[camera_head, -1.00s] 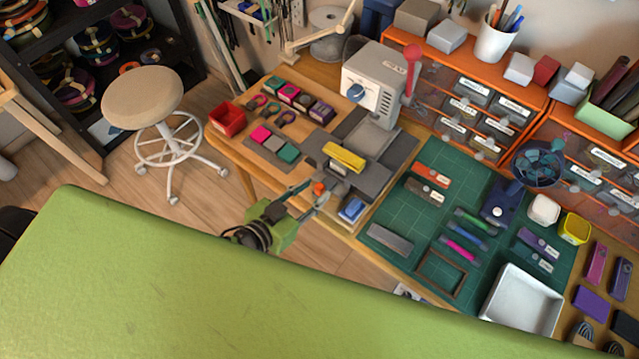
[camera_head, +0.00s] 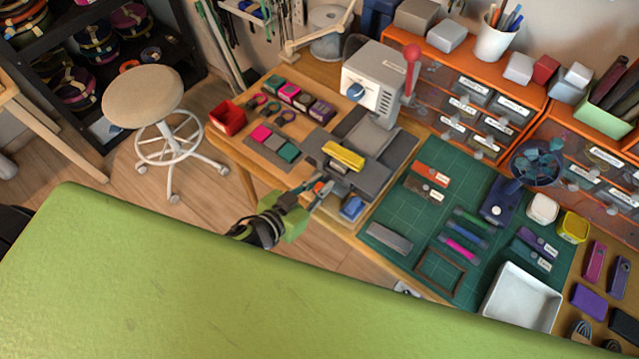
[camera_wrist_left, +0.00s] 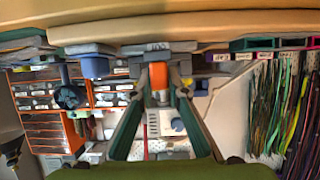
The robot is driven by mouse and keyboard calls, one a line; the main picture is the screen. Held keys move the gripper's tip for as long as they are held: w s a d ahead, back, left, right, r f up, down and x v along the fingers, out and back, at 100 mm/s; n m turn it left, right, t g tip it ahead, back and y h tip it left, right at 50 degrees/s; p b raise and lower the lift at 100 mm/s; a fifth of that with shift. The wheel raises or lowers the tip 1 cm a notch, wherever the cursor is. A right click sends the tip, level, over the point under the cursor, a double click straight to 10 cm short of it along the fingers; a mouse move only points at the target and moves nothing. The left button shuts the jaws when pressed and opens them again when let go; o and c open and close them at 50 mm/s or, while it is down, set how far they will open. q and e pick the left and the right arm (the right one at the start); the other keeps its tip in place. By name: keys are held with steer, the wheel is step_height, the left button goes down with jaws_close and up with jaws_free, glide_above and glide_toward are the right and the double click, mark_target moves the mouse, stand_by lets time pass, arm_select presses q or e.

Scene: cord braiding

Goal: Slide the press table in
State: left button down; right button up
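The grey press table (camera_head: 372,178) sticks out at the front of the white press (camera_head: 375,85), and a yellow block (camera_head: 344,156) lies on it. My left gripper (camera_head: 318,191) is at the front of the press table, beside a blue block (camera_head: 352,208). In the left wrist view, an orange knob (camera_wrist_left: 158,74) shows between the fingertips of my left gripper (camera_wrist_left: 159,88). The fingers are apart, with what looks like a narrow gap on each side of the knob. Contact is hard to tell. My right gripper is not in view.
A red bin (camera_head: 228,118) and small coloured pieces lie left of the press. A green cutting mat (camera_head: 398,220) with tools and a white tray (camera_head: 522,297) is on the right. A stool (camera_head: 143,96) stands at left. A large green surface (camera_head: 200,290) fills the foreground.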

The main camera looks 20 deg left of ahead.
arm_select(q)
steer(key=shift+w, duration=0.1)
steer(key=shift+w+d+r, duration=0.1)
steer(key=shift+w+d, duration=0.05)
steer(key=shift+w, duration=0.15)
steer(key=w+d, duration=0.1)
steer(key=w, duration=0.2)
steer(key=w+d, duration=0.1)
steer(key=w, duration=0.3)
steer(key=w+d, duration=0.2)
steer(key=w, duration=0.2)
steer(key=shift+w+p, duration=0.2)
steer(key=shift+p, duration=0.15)
steer(key=c, duration=2)
jaws_free()
steer(key=shift+d, duration=0.1)
steer(key=shift+o, duration=0.2)
steer(key=v, duration=1.2)
